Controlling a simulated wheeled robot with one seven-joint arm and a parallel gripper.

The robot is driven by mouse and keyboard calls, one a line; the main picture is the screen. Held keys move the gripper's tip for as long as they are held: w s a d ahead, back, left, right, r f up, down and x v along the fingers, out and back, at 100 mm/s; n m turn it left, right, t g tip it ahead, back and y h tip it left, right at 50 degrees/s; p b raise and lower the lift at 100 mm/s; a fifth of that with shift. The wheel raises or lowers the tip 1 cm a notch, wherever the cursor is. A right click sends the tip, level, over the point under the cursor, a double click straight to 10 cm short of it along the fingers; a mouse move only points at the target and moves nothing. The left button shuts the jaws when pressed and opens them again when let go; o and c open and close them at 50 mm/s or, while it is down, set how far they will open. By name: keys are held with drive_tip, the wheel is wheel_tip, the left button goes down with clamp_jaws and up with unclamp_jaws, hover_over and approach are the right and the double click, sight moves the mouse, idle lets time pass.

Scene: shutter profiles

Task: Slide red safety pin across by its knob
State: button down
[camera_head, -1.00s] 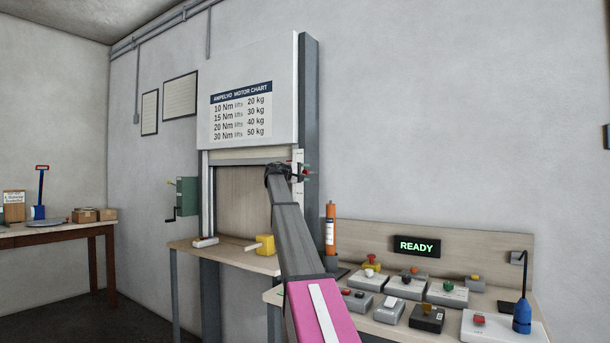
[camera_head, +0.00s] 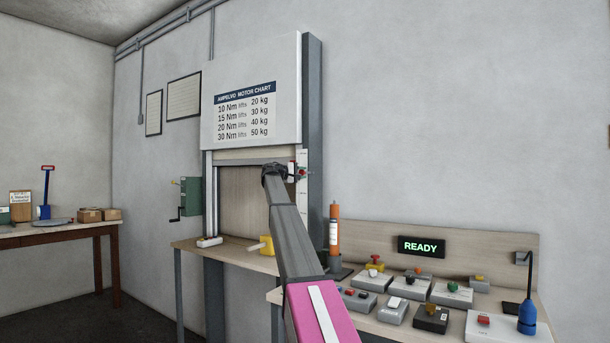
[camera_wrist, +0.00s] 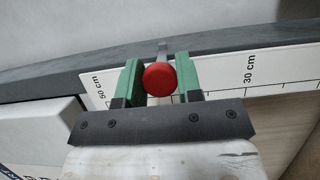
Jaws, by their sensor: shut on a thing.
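The round red knob (camera_wrist: 159,79) of the safety pin sits between the two green fingers of my gripper (camera_wrist: 159,82) in the wrist view. The gripper is shut on it. A short grey metal piece (camera_wrist: 162,49) shows just beyond the knob, in front of the dark rail. How far the pin reaches into the rail is hidden. In the head view my gripper (camera_head: 290,172) is at the right side post of the shutter, with a small bit of red beside it, largely covered by my arm.
A white scale strip (camera_wrist: 220,85) with 50 cm and 30 cm marks runs along the post (camera_head: 312,120). The shutter panel (camera_head: 252,95) with a motor chart is left of it. An orange cylinder (camera_head: 334,230) and a bench of button boxes stand at lower right.

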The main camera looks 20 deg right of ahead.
drive_tip(key=shift+w+a, duration=0.1)
drive_tip(key=shift+w, duration=0.05)
drive_tip(key=c, duration=0.8)
unclamp_jaws()
drive_tip(key=shift+a, duration=0.2)
drive_tip(key=v, duration=1)
drive_tip(key=shift+a, duration=0.25)
